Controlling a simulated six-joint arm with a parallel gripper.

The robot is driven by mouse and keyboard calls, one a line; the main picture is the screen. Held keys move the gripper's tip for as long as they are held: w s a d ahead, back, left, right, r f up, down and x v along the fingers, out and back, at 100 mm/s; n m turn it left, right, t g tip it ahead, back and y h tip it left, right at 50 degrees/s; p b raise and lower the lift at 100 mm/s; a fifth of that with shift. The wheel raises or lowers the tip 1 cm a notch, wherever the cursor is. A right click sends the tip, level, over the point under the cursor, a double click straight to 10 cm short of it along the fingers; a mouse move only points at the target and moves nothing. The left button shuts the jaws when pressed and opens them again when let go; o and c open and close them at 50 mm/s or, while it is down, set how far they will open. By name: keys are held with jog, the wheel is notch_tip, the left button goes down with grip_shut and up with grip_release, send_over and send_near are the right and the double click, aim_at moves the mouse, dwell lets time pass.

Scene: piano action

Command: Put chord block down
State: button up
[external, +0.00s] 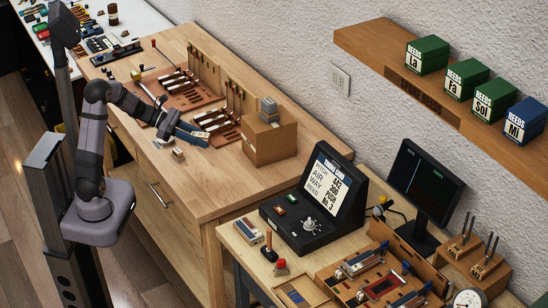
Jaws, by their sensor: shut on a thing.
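My gripper (196,134) reaches over the wooden bench (220,182), in front of a reddish-brown piano action rack (222,135). Its bluish jaws point right and are shut on a small block (203,138), taken to be the chord block. The block is mostly hidden by the jaws, and its shape is hard to make out. I cannot tell whether it touches the rack or hangs just above it.
A second rack (178,88) stands behind and left. A cardboard box (270,137) with grey pieces stands right of the gripper. Small parts (178,154) lie near the front edge. The bench's right front is bare. A black console (310,200) stands on the lower desk.

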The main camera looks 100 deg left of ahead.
aim_at(203, 167)
jog(key=shift+f, duration=4.85)
jog(key=shift+f, duration=0.15)
jog(key=o, duration=1)
jog(key=shift+o, duration=0.2)
jog(key=shift+s+r, duration=0.1)
jog(key=shift+r, duration=0.15)
jog(key=b+v, duration=0.1)
jog(key=v, duration=1)
jog(key=shift+s+r, duration=0.15)
jog(key=shift+s, duration=0.25)
